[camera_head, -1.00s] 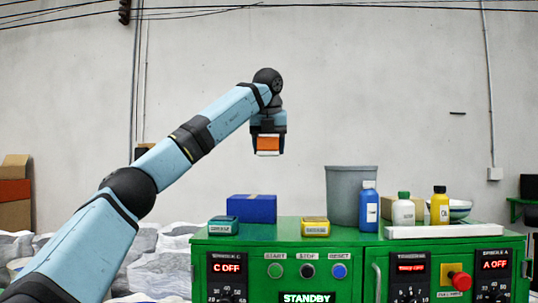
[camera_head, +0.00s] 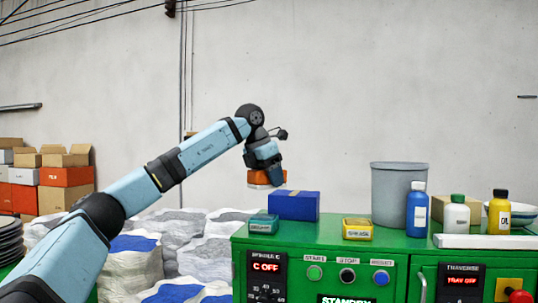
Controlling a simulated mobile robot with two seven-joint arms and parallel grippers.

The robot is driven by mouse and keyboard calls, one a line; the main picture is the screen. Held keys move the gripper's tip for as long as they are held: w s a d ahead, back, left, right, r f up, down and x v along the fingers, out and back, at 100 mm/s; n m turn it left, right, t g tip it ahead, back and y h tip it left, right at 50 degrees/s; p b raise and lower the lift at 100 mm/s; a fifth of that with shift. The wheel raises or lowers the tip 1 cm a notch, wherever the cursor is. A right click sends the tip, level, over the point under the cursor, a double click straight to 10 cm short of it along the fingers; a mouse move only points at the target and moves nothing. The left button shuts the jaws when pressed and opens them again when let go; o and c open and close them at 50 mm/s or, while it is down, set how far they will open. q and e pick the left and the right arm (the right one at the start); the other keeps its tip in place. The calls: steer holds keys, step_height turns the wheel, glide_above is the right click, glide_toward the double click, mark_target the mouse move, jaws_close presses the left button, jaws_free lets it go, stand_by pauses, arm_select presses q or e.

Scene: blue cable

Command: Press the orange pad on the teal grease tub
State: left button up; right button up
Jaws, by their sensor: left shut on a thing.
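The teal grease tub (camera_head: 264,224) is a small, low tub with a label. It sits on the left part of the green cabinet top, in front of a blue box. My left gripper (camera_head: 270,178) is tilted and shut on the orange pad (camera_head: 259,178), a small orange block with a pale lower edge. A clear gap shows between the pad and the tub. My right gripper is out of view.
On the green cabinet (camera_head: 400,238) stand the blue box (camera_head: 293,206), a yellow tub (camera_head: 357,229), a grey bin (camera_head: 393,195) and several bottles, such as the blue one (camera_head: 417,212). Pale sacks (camera_head: 195,240) lie left of the cabinet. Cartons (camera_head: 60,175) are stacked farther left.

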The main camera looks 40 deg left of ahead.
mark_target(270, 214)
arm_select(q)
steer(key=shift+s+a+f+m, duration=0.1)
steer(key=shift+s+f+m, duration=0.05)
steer(key=shift+s+m, duration=0.2)
steer(key=shift+s+f, duration=0.2)
steer(key=shift+f, duration=0.35)
step_height(270, 214, down, 3)
steer(key=shift+w+a+r, duration=0.1)
steer(key=shift+r, duration=0.05)
steer(key=shift+f, duration=1.2)
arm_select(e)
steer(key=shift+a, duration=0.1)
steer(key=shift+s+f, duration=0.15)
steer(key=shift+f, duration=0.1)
arm_select(q)
steer(key=shift+f, duration=0.25)
steer(key=shift+f+b, duration=0.2)
steer(key=shift+b, duration=0.1)
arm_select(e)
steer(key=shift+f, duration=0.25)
